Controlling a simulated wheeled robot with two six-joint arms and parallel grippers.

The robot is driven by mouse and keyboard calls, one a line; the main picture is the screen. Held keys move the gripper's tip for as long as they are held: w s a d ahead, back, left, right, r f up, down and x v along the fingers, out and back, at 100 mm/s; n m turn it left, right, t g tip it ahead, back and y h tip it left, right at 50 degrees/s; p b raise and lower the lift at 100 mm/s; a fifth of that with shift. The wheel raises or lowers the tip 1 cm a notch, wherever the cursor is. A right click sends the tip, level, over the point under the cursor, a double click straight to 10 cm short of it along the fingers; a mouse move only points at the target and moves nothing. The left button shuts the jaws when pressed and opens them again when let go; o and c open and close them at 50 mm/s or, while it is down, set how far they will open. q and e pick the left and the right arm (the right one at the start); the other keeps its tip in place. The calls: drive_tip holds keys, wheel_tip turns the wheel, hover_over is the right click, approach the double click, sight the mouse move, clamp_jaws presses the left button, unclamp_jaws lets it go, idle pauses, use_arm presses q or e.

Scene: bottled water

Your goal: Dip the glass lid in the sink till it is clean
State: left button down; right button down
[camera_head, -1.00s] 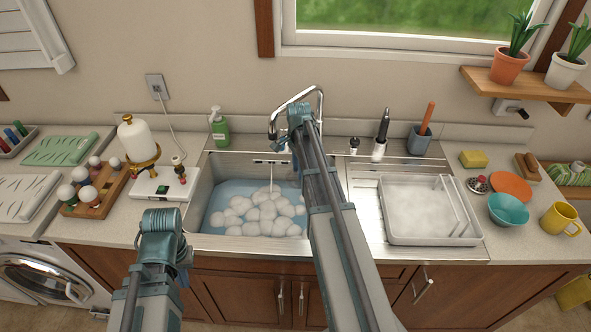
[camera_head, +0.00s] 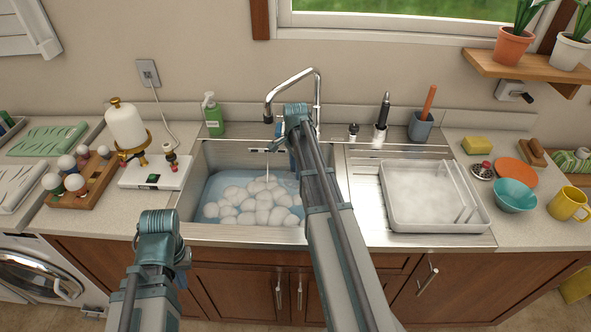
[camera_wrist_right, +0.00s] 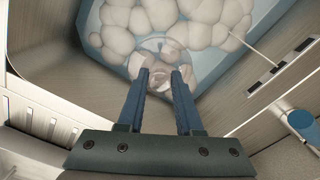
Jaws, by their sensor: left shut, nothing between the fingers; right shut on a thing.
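The sink basin (camera_head: 190,195) holds blue water and white foam (camera_head: 262,205). My right arm reaches over its right side, and in the head view its wrist hides its fingers and the lid. In the right wrist view my right gripper (camera_wrist_right: 158,78) is shut on a clear round glass lid (camera_wrist_right: 152,46), which is over the near edge of the foam. Whether the lid touches the water, and whether it is dirty, I cannot tell. My left gripper (camera_head: 183,280) is shut and empty in front of the counter, left of the sink, its fingers mostly hidden.
The tap (camera_head: 295,82) arches over the back of the sink, with a thin stream falling. A drying tray (camera_head: 392,222) stands right of the basin. A white device (camera_head: 155,176) and a wooden rack (camera_head: 95,198) stand left. A green soap bottle (camera_head: 212,120) is behind.

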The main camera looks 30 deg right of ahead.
drive_tip(key=shift+f+b, duration=10)
drive_tip(key=shift+f, duration=0.4)
drive_tip(key=shift+r, duration=0.15)
